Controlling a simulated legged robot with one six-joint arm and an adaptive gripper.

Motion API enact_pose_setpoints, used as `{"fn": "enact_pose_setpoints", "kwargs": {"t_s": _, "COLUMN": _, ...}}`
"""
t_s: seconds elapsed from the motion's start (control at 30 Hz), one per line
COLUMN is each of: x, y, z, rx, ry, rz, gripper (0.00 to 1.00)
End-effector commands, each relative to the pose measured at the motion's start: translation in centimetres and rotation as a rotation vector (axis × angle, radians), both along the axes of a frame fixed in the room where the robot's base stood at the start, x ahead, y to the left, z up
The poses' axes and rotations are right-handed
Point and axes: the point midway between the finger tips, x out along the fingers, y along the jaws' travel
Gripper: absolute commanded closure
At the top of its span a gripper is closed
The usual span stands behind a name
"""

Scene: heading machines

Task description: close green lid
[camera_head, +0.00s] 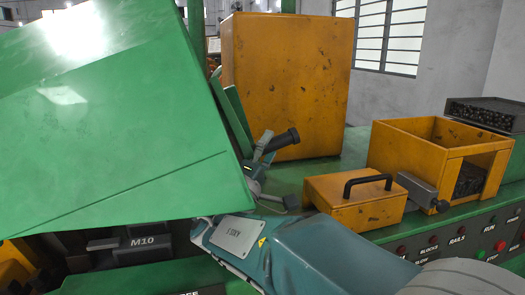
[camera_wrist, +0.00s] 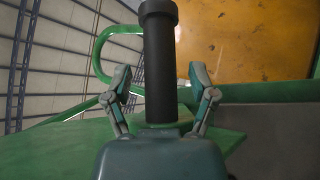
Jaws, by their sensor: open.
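The green lid (camera_head: 110,120) is raised and tilted, filling the upper left of the head view. A black cylindrical handle (camera_head: 282,141) sticks out beside its right edge. My gripper (camera_head: 258,163) is by that edge, partly hidden behind the lid. In the wrist view, the open fingers of my gripper (camera_wrist: 160,82) stand on either side of the black handle (camera_wrist: 160,35), with gaps visible on both sides. Green metal, including a curved piece (camera_wrist: 100,50), shows beyond the fingers.
A tall orange box (camera_head: 290,75) stands behind my gripper. An orange cover with a black handle (camera_head: 355,200) and an open orange box (camera_head: 425,140) stand to the right. A button panel (camera_head: 465,240) runs along the front. A dark M10 block (camera_head: 130,245) sits below the lid.

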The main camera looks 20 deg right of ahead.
Motion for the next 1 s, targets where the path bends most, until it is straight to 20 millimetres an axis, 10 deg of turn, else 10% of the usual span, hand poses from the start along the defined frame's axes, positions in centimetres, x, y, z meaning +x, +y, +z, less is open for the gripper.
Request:
{"fn": "enact_pose_setpoints", "kwargs": {"t_s": 0.7, "x": -7.1, "y": 9.6, "z": -0.8, "rx": -0.004, "ry": 0.002, "rz": 0.007, "gripper": 0.26}}
{"fn": "enact_pose_setpoints", "kwargs": {"t_s": 1.0, "x": -8.1, "y": 10.5, "z": -0.7, "rx": -0.002, "ry": 0.001, "rz": 0.002, "gripper": 0.26}}
